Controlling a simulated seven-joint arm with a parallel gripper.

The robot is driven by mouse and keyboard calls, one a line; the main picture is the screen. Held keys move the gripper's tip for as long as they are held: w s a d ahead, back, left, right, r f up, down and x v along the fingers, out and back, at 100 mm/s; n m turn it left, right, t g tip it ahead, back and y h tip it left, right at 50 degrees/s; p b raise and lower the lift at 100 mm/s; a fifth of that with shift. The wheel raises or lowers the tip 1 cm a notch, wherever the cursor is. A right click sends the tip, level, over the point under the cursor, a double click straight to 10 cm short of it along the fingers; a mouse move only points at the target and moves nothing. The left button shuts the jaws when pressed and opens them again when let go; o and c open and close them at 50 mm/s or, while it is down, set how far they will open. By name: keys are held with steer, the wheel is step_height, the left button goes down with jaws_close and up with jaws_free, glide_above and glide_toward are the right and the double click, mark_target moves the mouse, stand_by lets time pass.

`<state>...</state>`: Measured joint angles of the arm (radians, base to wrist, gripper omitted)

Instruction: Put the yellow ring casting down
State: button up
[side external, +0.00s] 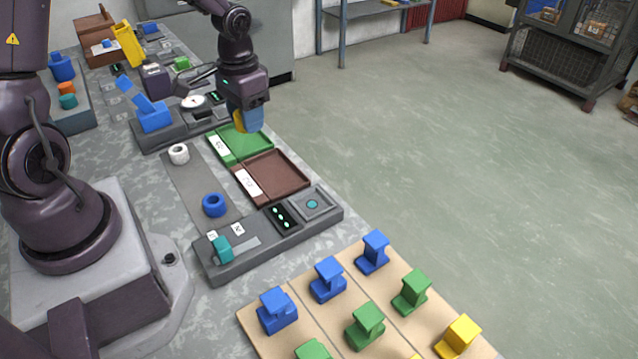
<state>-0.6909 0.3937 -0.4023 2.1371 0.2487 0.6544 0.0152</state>
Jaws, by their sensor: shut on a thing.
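My gripper (246,120) hangs over the far end of the green tray (252,147). It is shut on the yellow ring casting (234,114), of which only a small yellow part shows beside a blue part at the fingers. The ring's hole and most of its outline are hidden. The held ring appears to be above the tray; I cannot tell how large the gap is.
A brown tray (280,171) adjoins the green one. A white ring (178,153) and a blue ring (213,205) stand on a grey strip (193,184) to the left. A control box (240,262) and a board with several coloured blocks (285,345) are nearer.

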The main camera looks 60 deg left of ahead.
steer(key=w+d+r+m, duration=0.1)
steer(key=w+d, duration=0.1)
steer(key=d, duration=0.4)
steer(key=w+d+r, duration=0.2)
steer(key=d, duration=0.3)
steer(key=s+a+f+m, duration=0.4)
steer(key=s+a+m, duration=0.3)
steer(key=a+m, duration=0.2)
steer(key=s+a+f+m, duration=0.5)
steer(key=a+m, duration=0.5)
steer(key=m, duration=0.4)
steer(key=shift+s+m, duration=0.3)
steer(key=shift+s, duration=0.8)
steer(key=shift+a, duration=0.1)
